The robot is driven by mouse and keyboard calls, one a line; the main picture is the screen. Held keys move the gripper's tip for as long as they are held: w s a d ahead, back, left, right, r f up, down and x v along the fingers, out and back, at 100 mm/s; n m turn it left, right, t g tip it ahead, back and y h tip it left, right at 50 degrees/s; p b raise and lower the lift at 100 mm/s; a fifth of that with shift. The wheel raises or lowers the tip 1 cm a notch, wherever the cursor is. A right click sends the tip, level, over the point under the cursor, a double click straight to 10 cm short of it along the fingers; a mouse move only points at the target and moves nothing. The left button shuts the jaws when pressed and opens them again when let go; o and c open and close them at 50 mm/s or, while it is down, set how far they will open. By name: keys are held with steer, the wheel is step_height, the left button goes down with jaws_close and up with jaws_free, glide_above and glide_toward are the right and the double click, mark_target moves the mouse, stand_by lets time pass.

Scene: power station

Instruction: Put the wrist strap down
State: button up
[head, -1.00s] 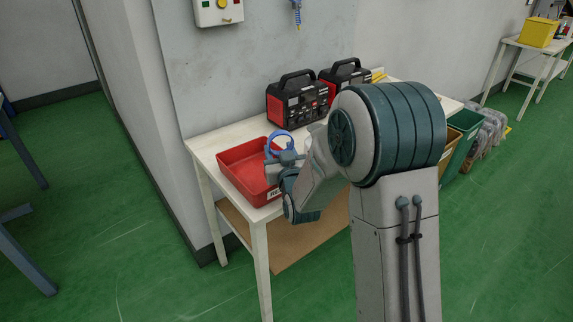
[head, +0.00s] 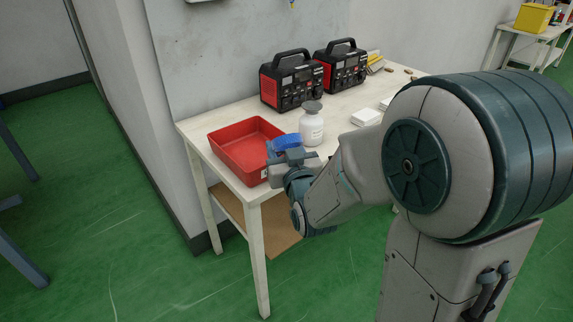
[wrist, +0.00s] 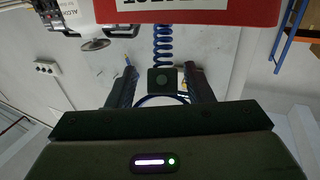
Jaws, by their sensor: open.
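The wrist strap is a blue band (head: 285,143) at the right rim of the red tray (head: 226,139). In the wrist view a dark square block (wrist: 162,81), a blue coiled cord (wrist: 163,46) and part of a blue loop (wrist: 160,100) show between my fingers. My gripper (head: 289,157) is open, with a visible gap on each side of the block. The red tray fills the top of the wrist view (wrist: 205,12), with part of its label showing. Whether the strap touches the tray I cannot tell.
A white bottle (head: 311,126) with a grey top stands just right of the tray. Two black-and-red power units (head: 292,80) stand against the wall at the back of the white table (head: 250,192). Small white boxes (head: 366,116) lie farther right.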

steer(key=shift+s+d+f+b, duration=0.2)
steer(key=shift+s+b, duration=0.45)
steer(key=shift+b, duration=1.2)
steer(key=shift+s+b, duration=0.3)
steer(key=shift+b, duration=0.35)
steer(key=shift+r, duration=0.1)
steer(key=o, duration=1.2)
steer(key=shift+c, duration=0.2)
steer(key=shift+s, duration=0.1)
